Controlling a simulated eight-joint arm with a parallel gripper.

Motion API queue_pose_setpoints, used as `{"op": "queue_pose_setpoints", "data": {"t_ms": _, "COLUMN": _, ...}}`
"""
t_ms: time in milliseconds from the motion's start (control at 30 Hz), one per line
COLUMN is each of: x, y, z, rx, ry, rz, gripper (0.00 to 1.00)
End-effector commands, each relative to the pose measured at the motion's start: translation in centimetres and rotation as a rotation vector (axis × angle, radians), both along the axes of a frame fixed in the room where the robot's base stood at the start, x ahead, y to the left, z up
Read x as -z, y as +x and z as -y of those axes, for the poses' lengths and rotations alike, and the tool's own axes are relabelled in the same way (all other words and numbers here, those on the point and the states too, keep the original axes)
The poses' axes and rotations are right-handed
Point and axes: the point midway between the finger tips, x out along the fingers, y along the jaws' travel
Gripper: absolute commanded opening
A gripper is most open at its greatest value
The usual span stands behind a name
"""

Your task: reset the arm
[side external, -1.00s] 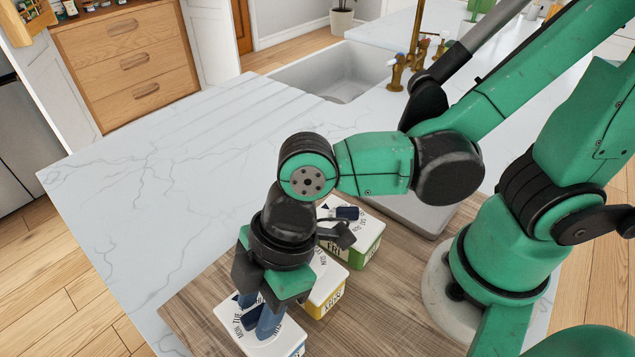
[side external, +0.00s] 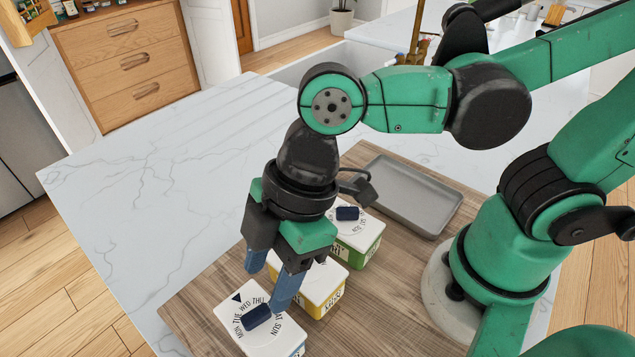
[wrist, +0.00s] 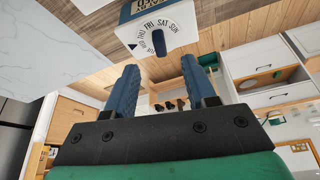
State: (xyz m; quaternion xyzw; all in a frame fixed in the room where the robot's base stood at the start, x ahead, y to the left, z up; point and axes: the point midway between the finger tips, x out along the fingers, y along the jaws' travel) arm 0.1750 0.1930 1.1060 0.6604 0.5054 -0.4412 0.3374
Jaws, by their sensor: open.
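My gripper (side external: 272,275) is open and empty, with its blue fingers raised just above a white box with a dark knob and day names (side external: 245,325). Its fingers (wrist: 165,92) also show spread apart in the wrist view. A white-topped box (wrist: 155,35) with a day dial shows beyond them. A yellow-sided box (side external: 318,290) stands behind the front box, partly hidden by my gripper. A green-sided box (side external: 358,240) with a dark knob stands farther back. All three stand on a wooden board (side external: 400,290).
A grey tray (side external: 408,195) lies at the back of the board. A white marble counter (side external: 160,170) is clear to the left. A sink (side external: 320,68) and a brass faucet (side external: 420,55) are behind my arm.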

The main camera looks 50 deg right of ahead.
Motion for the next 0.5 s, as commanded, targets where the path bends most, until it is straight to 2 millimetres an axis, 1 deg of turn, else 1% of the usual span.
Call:
{"op": "queue_pose_setpoints", "data": {"t_ms": 100, "x": -0.3, "y": -0.1, "z": 0.2, "rx": 0.000, "ry": 0.000, "rz": 0.000, "gripper": 0.50}}
{"op": "queue_pose_setpoints", "data": {"t_ms": 400, "x": -0.4, "y": 0.0, "z": 0.3, "rx": 0.007, "ry": 0.000, "rz": 0.001, "gripper": 0.50}}
{"op": "queue_pose_setpoints", "data": {"t_ms": 467, "x": -0.4, "y": 0.5, "z": 0.8, "rx": 0.051, "ry": 0.002, "rz": 0.006, "gripper": 0.50}}
{"op": "queue_pose_setpoints", "data": {"t_ms": 500, "x": -0.5, "y": 1.2, "z": 1.6, "rx": 0.112, "ry": 0.004, "rz": 0.011, "gripper": 0.50}}
